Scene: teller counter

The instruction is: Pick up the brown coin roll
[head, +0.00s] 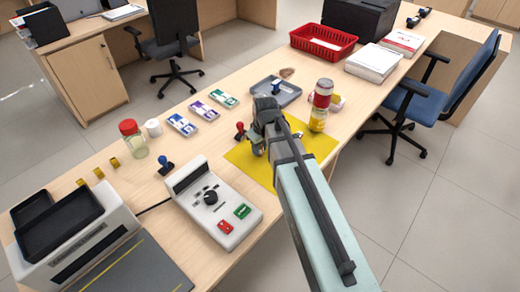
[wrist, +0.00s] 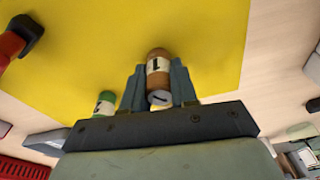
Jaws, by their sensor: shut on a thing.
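The brown coin roll (wrist: 157,67), with a white label band, stands out between the two fingers of my gripper (wrist: 158,90) in the wrist view. The fingers are shut on it, one on each side. A yellow mat (wrist: 80,60) lies behind it; I cannot tell whether the roll touches the mat. In the head view my gripper (head: 262,135) is over the yellow mat (head: 319,146), and the arm hides the brown coin roll there. A green coin roll (wrist: 104,101) shows just left of the fingers in the wrist view, apart from the brown one.
A red-handled stamp (head: 240,130) stands at the mat's left edge. A grey tray (head: 289,92) lies behind the gripper. A counting device (head: 215,200) with red and green buttons is at the front left.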

